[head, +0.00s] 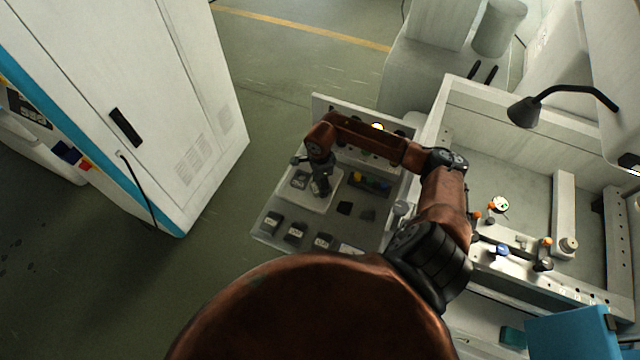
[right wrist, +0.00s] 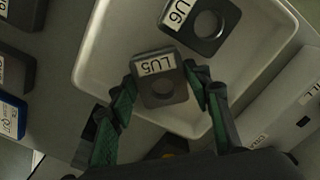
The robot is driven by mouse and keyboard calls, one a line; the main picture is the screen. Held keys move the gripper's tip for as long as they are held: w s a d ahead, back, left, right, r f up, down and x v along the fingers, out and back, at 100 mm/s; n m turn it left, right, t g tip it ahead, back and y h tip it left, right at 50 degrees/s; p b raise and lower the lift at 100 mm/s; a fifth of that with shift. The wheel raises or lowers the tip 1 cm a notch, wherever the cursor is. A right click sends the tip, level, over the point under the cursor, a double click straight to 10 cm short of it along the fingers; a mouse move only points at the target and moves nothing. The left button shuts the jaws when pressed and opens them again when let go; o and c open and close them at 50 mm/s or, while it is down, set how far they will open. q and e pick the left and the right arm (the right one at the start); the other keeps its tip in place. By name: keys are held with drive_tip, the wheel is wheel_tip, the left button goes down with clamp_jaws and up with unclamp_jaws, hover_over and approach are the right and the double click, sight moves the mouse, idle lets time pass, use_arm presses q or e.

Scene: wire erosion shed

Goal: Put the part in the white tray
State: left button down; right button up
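The white tray (head: 325,203) lies on the bench; in the right wrist view its pale rim and floor (right wrist: 100,72) fill the middle. A dark square part with a round hole, labelled LU5 (right wrist: 158,67), is between the fingertips of my right gripper (right wrist: 161,80), which touch its two sides. It is over or on the tray floor; I cannot tell its exact height. A similar part labelled U6 (right wrist: 228,14), its label partly cut off, lies in the tray and shows in the head view (head: 299,180). In the head view my right gripper (head: 321,190) points down at the tray. My left gripper is out of view.
Several labelled dark blocks (head: 296,232) stand along the bench's front edge. A dark bin (head: 367,186) with coloured pieces and a small black item (head: 344,208) lie right of the tray. A white machine bed with a lamp (head: 524,111) stands at right, a white cabinet (head: 150,120) at left.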

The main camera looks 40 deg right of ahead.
drive_tip(key=o, duration=0.4)
drive_tip(key=shift+c, duration=0.2)
drive_tip(key=shift+r, duration=0.15)
drive_tip(key=shift+r, duration=0.25)
wheel_tip(320, 180, up, 12)
drive_tip(key=b, duration=0.2)
drive_tip(key=shift+f+b, duration=0.15)
drive_tip(key=shift+b, duration=0.25)
